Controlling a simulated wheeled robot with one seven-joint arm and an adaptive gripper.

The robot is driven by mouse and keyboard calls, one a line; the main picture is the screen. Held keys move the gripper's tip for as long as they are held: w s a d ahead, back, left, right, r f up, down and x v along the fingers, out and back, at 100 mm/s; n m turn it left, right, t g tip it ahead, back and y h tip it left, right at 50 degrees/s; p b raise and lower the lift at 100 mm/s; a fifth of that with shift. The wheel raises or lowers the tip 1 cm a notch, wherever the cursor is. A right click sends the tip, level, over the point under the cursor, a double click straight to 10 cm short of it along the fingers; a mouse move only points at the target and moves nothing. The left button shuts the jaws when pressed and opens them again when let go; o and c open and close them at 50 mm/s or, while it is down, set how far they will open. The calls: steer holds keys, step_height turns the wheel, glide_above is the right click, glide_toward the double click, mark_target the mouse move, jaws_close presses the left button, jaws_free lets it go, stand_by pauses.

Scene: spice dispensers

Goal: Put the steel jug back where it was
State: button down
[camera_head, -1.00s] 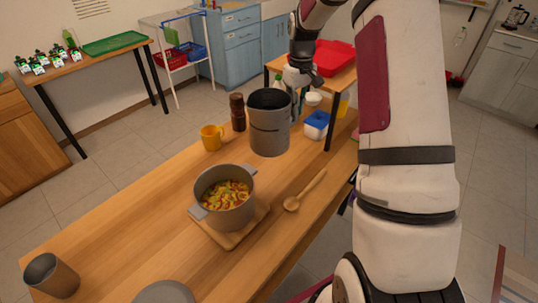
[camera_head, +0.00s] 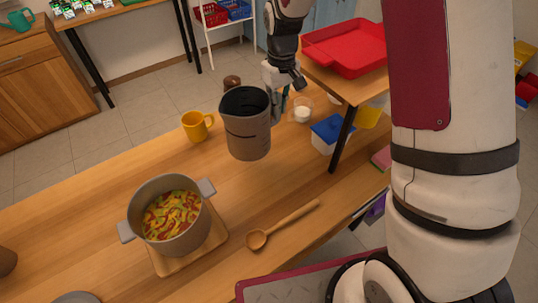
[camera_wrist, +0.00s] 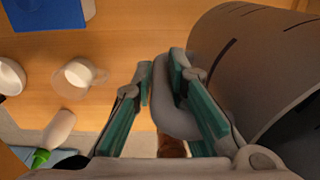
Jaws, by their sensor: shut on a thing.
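The steel jug (camera_head: 248,140) is grey, open-topped and upright over the far part of the wooden table (camera_head: 110,185), right of the yellow mug. I cannot tell for sure whether its base is clear of the table. My gripper (camera_head: 280,98) is at the jug's far right side, partly hidden by it. In the wrist view, my gripper (camera_wrist: 162,92) has its green-padded fingers on either side of the jug's curved handle (camera_wrist: 175,115), and the jug's body (camera_wrist: 250,65) fills the right side. The jug's contents and underside are hidden.
A pot of food (camera_head: 170,220) on a board, a wooden spoon (camera_head: 285,225) and a yellow mug (camera_head: 195,127) stand nearby. A dark brown bottle (camera_head: 232,82) is mostly hidden behind the jug. A blue-lidded box (camera_head: 330,130) and a raised shelf with a red tray (camera_head: 345,47) stand right.

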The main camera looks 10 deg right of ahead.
steer(key=shift+f, duration=0.2)
step_height(320, 180, down, 10)
steer(key=p, duration=0.1)
steer(key=shift+r, duration=0.15)
steer(key=shift+w, duration=0.1)
